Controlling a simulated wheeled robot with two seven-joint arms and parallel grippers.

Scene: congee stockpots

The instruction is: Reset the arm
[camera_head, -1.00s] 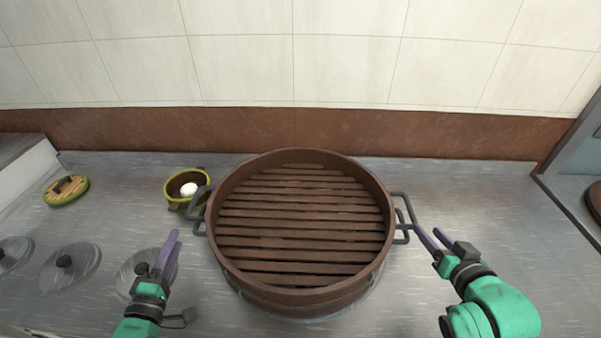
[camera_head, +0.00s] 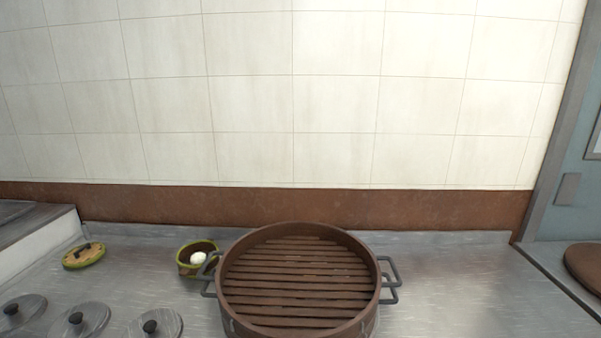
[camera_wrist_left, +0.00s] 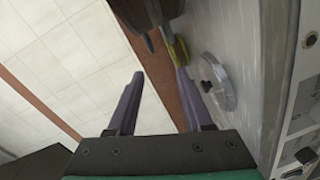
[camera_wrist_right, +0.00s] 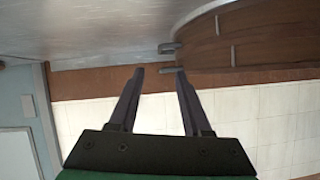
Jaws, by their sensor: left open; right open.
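My left gripper (camera_wrist_left: 160,85) is open in the left wrist view, with nothing between its two purple fingers. My right gripper (camera_wrist_right: 158,75) is open in the right wrist view, also with nothing between its fingers. Neither gripper shows in the head view now. A round brown steamer (camera_head: 296,326) with a slatted base and grey side handles stands on the counter, cut off by the bottom edge of the head view. Its wall also shows in the right wrist view (camera_wrist_right: 270,35), beyond the fingertips; the exact gap cannot be told.
A green-rimmed bowl (camera_head: 184,262) with a white egg-like item (camera_head: 198,258) stands left of the steamer. A round green-edged lid (camera_head: 84,257) lies farther left. Several grey lids (camera_head: 77,322) lie at the front left. The metal counter (camera_head: 450,290) is clear right of the steamer.

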